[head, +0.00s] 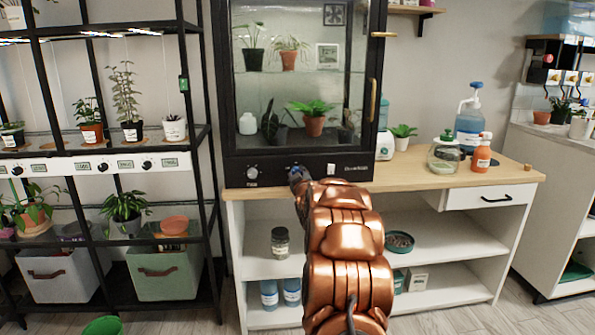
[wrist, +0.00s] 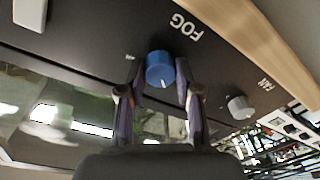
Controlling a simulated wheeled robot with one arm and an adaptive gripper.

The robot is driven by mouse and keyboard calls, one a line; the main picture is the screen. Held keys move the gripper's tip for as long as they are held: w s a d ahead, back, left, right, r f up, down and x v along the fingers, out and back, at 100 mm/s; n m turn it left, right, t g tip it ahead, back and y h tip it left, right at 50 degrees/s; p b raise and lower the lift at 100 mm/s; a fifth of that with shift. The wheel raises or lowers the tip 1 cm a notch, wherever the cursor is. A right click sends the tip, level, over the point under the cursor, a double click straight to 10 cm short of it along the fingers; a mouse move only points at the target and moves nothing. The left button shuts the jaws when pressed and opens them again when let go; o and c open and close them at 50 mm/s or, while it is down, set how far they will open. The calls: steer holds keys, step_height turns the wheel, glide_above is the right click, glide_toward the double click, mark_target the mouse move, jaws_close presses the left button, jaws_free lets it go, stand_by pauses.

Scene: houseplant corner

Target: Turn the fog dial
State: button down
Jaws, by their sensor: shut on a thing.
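The fog dial (wrist: 160,66) is a round blue knob on the black front panel, beside the white word FOG. A white mark on its face points toward the bottom of the wrist view. My gripper (wrist: 157,80) has one finger on each side of the dial and is shut on it. In the head view my gripper (head: 297,176) is at the lower panel of the glass plant cabinet (head: 228,100), and my copper arm reaches up to it. The gripper mostly hides the dial there.
A grey dial (wrist: 240,106) sits to one side on the same panel, and a white switch (wrist: 30,13) on the other. The wooden counter (head: 400,177) carries a glass jar (head: 444,157), an orange bottle (head: 482,154) and a blue pump bottle (head: 468,122) at right. A plant rack stands left.

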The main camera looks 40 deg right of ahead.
steer(key=shift+f+m+h+p, duration=0.1)
steer(key=shift+m+h+p, duration=0.3)
steer(key=shift+m, duration=2.05)
steer(key=shift+m+h+p, duration=0.1)
steer(key=shift+m+p, duration=0.6)
steer(key=shift+m, duration=1.75)
steer(key=c, duration=0.8)
jaws_free()
steer(key=shift+v, duration=6)
